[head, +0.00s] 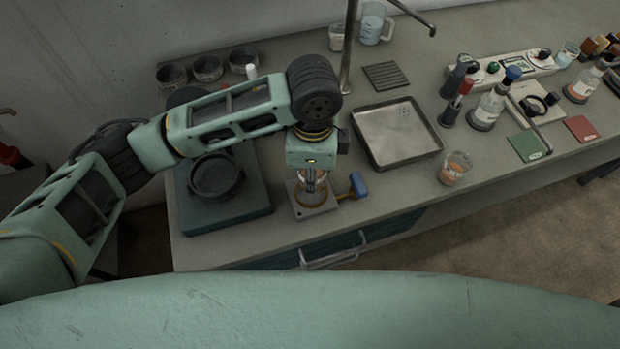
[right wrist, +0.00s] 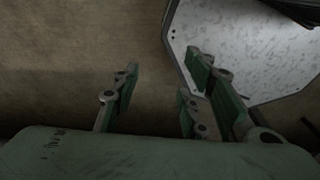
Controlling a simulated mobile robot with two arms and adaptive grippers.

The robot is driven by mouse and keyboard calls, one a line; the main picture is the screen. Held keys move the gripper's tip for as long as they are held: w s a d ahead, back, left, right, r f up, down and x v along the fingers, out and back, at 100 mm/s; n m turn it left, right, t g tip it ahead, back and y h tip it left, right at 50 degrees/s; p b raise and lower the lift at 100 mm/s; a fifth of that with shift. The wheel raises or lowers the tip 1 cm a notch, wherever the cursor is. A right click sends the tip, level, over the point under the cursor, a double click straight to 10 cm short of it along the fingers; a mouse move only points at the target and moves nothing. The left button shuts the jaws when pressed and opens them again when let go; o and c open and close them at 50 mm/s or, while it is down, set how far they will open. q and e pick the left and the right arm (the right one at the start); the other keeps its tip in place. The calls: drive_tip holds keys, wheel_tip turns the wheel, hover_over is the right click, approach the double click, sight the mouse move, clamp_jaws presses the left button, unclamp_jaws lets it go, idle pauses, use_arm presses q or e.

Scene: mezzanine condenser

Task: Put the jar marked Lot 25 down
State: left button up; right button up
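My left gripper (head: 314,180) points straight down over a small grey square plate (head: 319,211) near the bench's front edge. Its fingers are around a small clear glass jar (head: 311,196) with brownish contents, and they look closed on it. The jar looks upright over the plate; whether its base touches the plate is hidden. I cannot read any lot marking on it. My right gripper (right wrist: 165,95) is open and empty in the right wrist view, and is not in the head view.
A blue-handled tool (head: 357,186) lies just right of the plate. A dark slab with a round pan (head: 215,177) is to its left. A metal tray (head: 396,133) and another jar with orange contents (head: 455,169) are to the right. Bare bench lies between tray and front edge.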

use_arm(q)
drive_tip(key=shift+s+a+f, duration=0.1)
drive_tip(key=shift+f, duration=0.1)
drive_tip(key=shift+o, duration=0.2)
wheel_tip(320, 180, down, 4)
drive_tip(key=shift+r+p, duration=0.15)
drive_tip(key=shift+p, duration=0.45)
drive_tip(key=shift+f, duration=0.2)
drive_tip(key=o, duration=1.2)
drive_tip(key=shift+c, duration=0.2)
use_arm(e)
drive_tip(key=shift+a+r, duration=0.1)
drive_tip(key=shift+r, duration=0.5)
use_arm(q)
wheel_tip(320, 180, up, 12)
drive_tip(key=b, duration=0.2)
drive_tip(key=shift+r, duration=0.15)
use_arm(e)
drive_tip(key=shift+a+f, duration=0.2)
drive_tip(key=shift+f, duration=0.45)
drive_tip(key=shift+a+f, duration=0.15)
drive_tip(key=shift+f, duration=0.45)
